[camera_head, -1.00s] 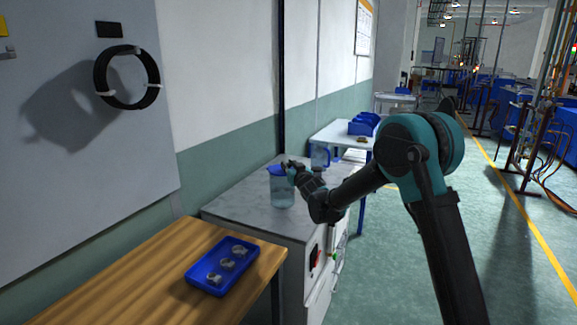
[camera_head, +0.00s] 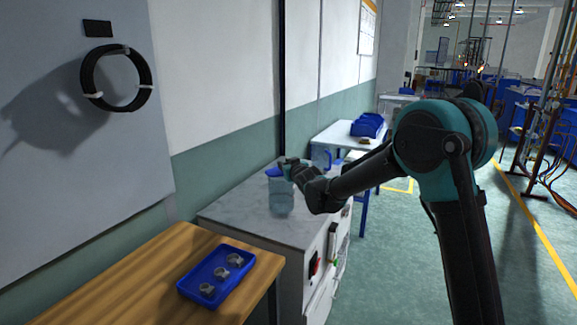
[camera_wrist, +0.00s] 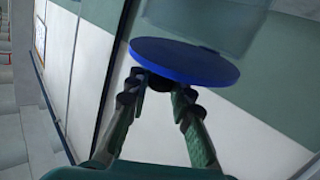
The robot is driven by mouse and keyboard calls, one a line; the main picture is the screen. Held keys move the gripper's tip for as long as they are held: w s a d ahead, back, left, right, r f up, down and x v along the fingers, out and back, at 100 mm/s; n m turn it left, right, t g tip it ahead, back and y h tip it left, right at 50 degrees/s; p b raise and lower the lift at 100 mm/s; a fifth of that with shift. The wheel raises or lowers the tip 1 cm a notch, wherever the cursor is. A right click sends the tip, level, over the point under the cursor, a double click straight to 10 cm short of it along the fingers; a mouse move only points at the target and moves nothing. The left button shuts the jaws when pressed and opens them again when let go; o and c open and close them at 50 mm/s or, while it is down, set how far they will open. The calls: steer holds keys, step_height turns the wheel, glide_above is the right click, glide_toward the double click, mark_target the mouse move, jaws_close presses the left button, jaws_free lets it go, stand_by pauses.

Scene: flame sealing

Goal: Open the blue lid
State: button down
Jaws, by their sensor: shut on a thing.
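A clear container (camera_head: 281,199) stands on the grey-white counter top (camera_head: 232,207) in the head view. Its blue lid (camera_head: 274,174) is at the container's top, and my gripper (camera_head: 287,168) is at the lid's right side. In the wrist view the lid is a round blue disc (camera_wrist: 190,60), with the clear container (camera_wrist: 205,22) beyond it. My gripper (camera_wrist: 160,92) is shut on the lid by a dark part at its edge, between the two fingertips. I cannot tell whether the lid has a gap from the container's rim.
A blue tray (camera_head: 243,249) with several small metal parts lies on the wooden table (camera_head: 150,270) in front. Another clear jug with a blue handle (camera_head: 322,158) stands behind my gripper, near a white table (camera_head: 338,132) with blue bins (camera_head: 368,125). A wall is close on the left.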

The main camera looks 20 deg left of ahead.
mark_target(279, 170)
steer(key=shift+a+r+n+g+h, duration=0.4)
steer(key=shift+a+r+n+h, duration=0.1)
steer(key=shift+r+n, duration=0.15)
steer(key=shift+a+r+n+g+h, duration=0.4)
steer(key=shift+a+r+n+h, duration=0.3)
steer(key=shift+a+h, duration=0.2)
steer(key=a+n+h, duration=0.1)
steer(key=a+r+g+h, duration=0.1)
steer(key=shift+w+a+r+n+h, duration=0.15)
steer(key=shift+a+r+n+h, duration=0.05)
steer(key=shift+a+n+h, duration=0.2)
steer(key=a+n+g+h, duration=0.1)
steer(key=a+n+h, duration=0.2)
steer(key=a+h, duration=0.3)
steer(key=shift+w+a+f+h, duration=0.3)
steer(key=shift+f, duration=0.15)
steer(key=shift+a+n, duration=0.1)
steer(key=shift+n, duration=0.25)
